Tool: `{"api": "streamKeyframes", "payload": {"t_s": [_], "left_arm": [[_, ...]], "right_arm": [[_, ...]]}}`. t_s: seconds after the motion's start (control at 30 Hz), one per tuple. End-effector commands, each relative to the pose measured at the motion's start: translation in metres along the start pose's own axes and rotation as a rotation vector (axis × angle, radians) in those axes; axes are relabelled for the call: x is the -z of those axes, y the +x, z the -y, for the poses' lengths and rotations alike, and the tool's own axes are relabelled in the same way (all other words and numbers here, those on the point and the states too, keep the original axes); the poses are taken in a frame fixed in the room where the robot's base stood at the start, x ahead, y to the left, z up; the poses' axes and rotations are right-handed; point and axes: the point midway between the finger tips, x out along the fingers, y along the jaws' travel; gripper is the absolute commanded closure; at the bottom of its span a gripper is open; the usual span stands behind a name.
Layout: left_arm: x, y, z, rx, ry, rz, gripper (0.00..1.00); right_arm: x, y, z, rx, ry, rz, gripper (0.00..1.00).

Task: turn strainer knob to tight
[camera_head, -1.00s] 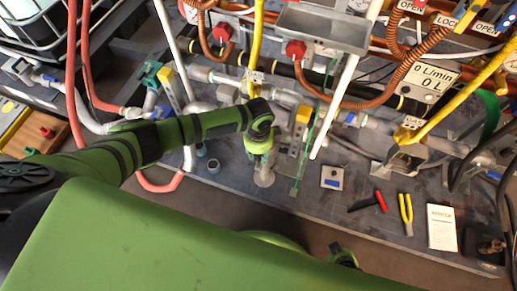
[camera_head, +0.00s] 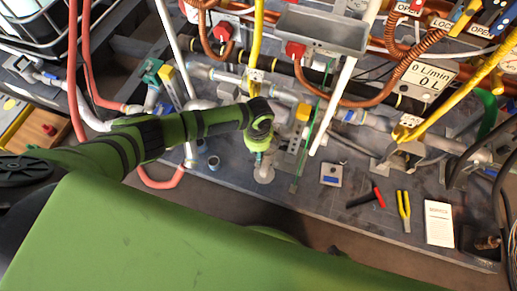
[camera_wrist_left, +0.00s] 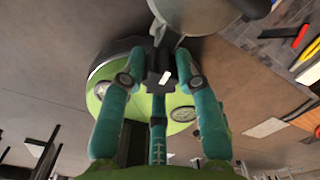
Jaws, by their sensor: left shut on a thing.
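My left arm comes in from the left in the head view. Its gripper (camera_head: 260,150) points down over the bench. A round grey part (camera_head: 264,174), which looks like the strainer knob, shows just below it. In the left wrist view, the teal fingers of the left gripper (camera_wrist_left: 170,48) close in on a grey tab of the round grey part (camera_wrist_left: 205,14) at the top edge. The gripper is shut on this part, and the fingertips hide some of it. I cannot read the knob's turn position. My right gripper is not in view.
Pipes, hoses and a grey tray (camera_head: 322,29) crowd the back. A white pipe (camera_head: 345,78) slants up right of the gripper. The bench's front edge is close.

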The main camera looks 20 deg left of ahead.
Motion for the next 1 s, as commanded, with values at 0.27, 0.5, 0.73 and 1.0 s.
{"api": "streamKeyframes", "payload": {"t_s": [0.27,0.5,0.73,1.0], "left_arm": [[0.0031,0.0011,-0.0002,0.000,0.022,-0.006,1.00],[0.0034,0.0011,-0.0002,0.000,0.021,-0.006,1.00],[0.0021,0.0007,-0.0001,0.000,0.019,-0.004,0.44],[0.0006,-0.0050,0.0005,0.001,0.019,-0.002,0.44]], "right_arm": [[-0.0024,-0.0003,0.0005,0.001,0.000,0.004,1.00],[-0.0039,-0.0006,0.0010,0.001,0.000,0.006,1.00],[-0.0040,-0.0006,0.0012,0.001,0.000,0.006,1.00],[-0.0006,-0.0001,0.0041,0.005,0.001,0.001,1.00]]}}
